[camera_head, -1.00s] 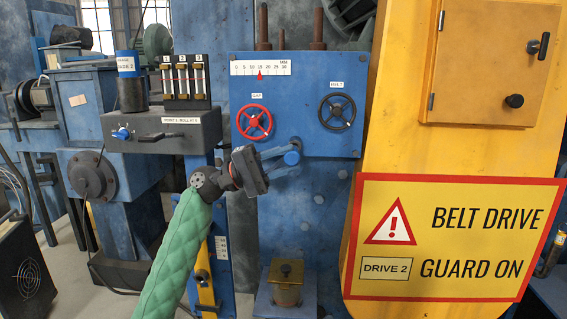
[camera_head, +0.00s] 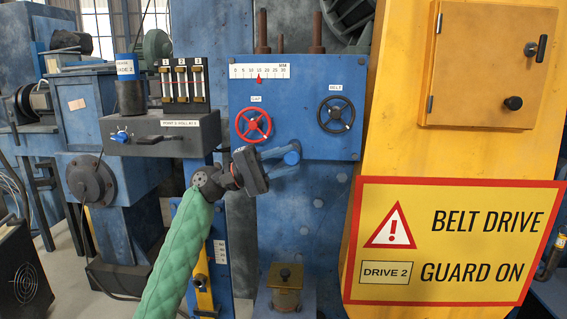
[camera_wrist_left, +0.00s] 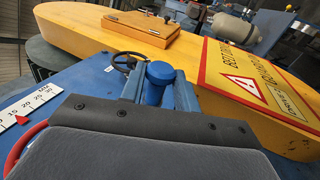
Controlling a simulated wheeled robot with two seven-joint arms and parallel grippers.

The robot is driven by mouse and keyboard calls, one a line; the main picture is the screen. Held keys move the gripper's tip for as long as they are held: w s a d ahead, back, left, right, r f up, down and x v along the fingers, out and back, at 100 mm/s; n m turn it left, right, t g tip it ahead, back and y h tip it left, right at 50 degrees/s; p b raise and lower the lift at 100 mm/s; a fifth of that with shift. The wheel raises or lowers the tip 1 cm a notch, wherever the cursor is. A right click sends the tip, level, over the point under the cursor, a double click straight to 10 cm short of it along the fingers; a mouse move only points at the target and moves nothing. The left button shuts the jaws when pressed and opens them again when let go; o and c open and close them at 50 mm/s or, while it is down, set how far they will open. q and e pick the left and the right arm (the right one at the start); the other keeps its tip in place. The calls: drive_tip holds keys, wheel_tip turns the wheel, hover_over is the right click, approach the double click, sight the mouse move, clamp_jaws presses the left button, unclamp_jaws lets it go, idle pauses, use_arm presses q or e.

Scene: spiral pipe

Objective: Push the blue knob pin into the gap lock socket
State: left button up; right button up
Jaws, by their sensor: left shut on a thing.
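My left gripper is shut on the pin. In the left wrist view the blue knob (camera_wrist_left: 160,73) sits between the blue fingers (camera_wrist_left: 184,97), with its rounded top towards the camera. I cannot tell whether the pin's shaft is in a socket; the gap lock socket is not clearly visible. The red GAP handwheel (camera_head: 254,123) is up and left of the gripper. My right gripper is not in view.
The black handwheel (camera_head: 336,114) is up and right of the gripper. A yellow belt guard (camera_head: 400,140) with a warning sign (camera_head: 445,240) stands at the right. A grey control box (camera_head: 160,133) stands at the left. A scale (camera_head: 260,71) with a red pointer tops the blue box.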

use_arm(q)
drive_tip(key=shift+w, duration=0.65)
drive_tip(key=o, duration=1.1)
